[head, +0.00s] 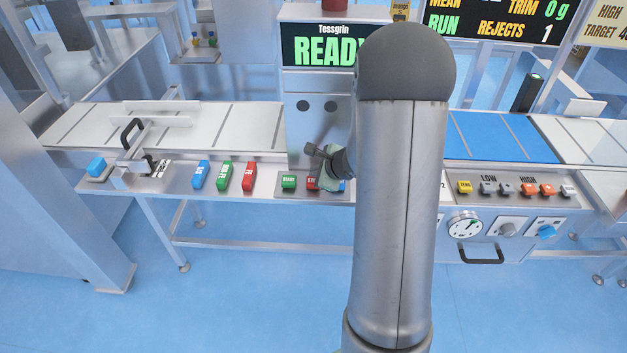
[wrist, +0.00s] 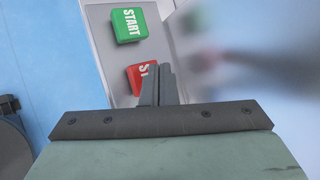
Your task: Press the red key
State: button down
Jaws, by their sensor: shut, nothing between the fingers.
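A red key (head: 311,184) with white lettering sits on the small grey panel in front of the Tessgrin machine, partly hidden by my gripper. It also shows in the wrist view (wrist: 137,77), where only its first letters are readable. My gripper (head: 309,149) is shut and empty. In the wrist view its fingertips (wrist: 162,68) overlap the right part of the red key. I cannot tell whether they touch it. Another red key (head: 249,176) stands on the panel farther left, apart from my gripper.
A green START key (wrist: 129,25) is beside the red key; it also shows in the head view (head: 288,182). A green key (head: 224,175) and a blue key (head: 200,174) are farther left. A row of small keys (head: 515,188) is on the right panel. The display (head: 320,46) reads READY.

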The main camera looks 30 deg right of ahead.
jog(key=shift+f, duration=0.1)
jog(key=shift+f+b, duration=0.35)
jog(key=shift+b, duration=0.45)
jog(key=shift+f+b, duration=0.5)
jog(key=shift+b, duration=0.15)
dwell(0.5)
jog(key=shift+r, duration=0.15)
jog(key=shift+r+p, duration=0.6)
jog(key=shift+r, duration=0.2)
jog(key=shift+r+p, duration=1.75)
jog(key=shift+r, duration=0.75)
